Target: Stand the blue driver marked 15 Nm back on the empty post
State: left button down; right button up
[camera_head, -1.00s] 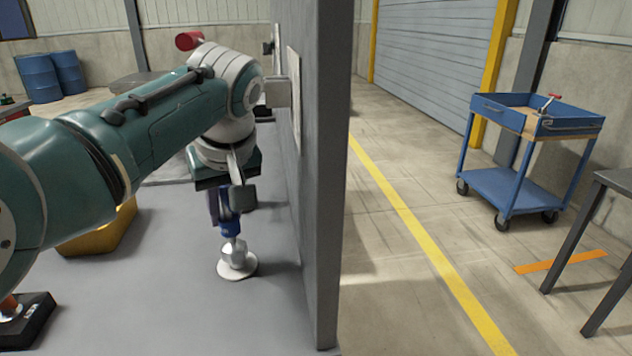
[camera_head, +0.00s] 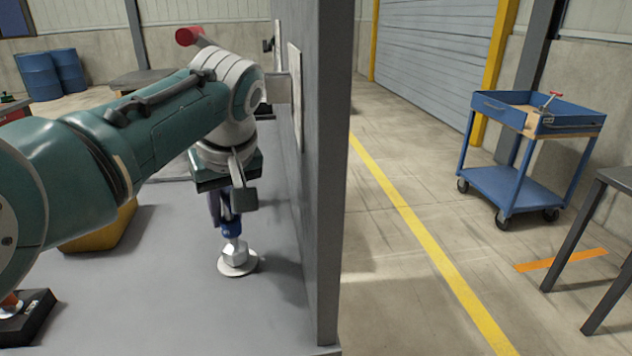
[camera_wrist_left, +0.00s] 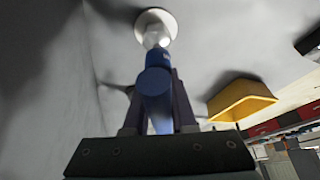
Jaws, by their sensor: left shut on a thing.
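The blue driver (camera_head: 231,229) is upright in my left gripper (camera_head: 229,212), which is shut on it. In the left wrist view the driver (camera_wrist_left: 154,84) runs between the two fingers of the gripper (camera_wrist_left: 158,108). Below the driver is a pale metal post (camera_head: 236,255) with a round white base on the grey bench. The driver's lower end is at the post's top and in line with it; I cannot tell whether it is seated. The post's base (camera_wrist_left: 156,17) also shows in the left wrist view. The 15 Nm marking is not readable. My right gripper is out of view.
A tall grey panel (camera_head: 329,180) stands close to the right of the gripper. A yellow bin (camera_head: 100,235) sits on the bench behind my left arm. A black block (camera_head: 27,318) is at the bench's front left. A blue cart (camera_head: 515,187) stands beyond the panel.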

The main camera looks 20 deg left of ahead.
pick_arm(q)
jog(key=shift+f, duration=0.25)
dwell(0.5)
jog(key=c, duration=0.7)
grip_release()
jog(key=shift+o, duration=0.2)
jog(key=shift+d+r, duration=0.15)
jog(key=shift+r, duration=0.15)
jog(key=p+v, duration=0.2)
jog(key=v, duration=0.6)
jog(key=shift+r, duration=0.25)
jog(key=shift+s+d+r, duration=0.2)
jog(key=shift+s+r, duration=0.05)
jog(key=shift+r, duration=0.1)
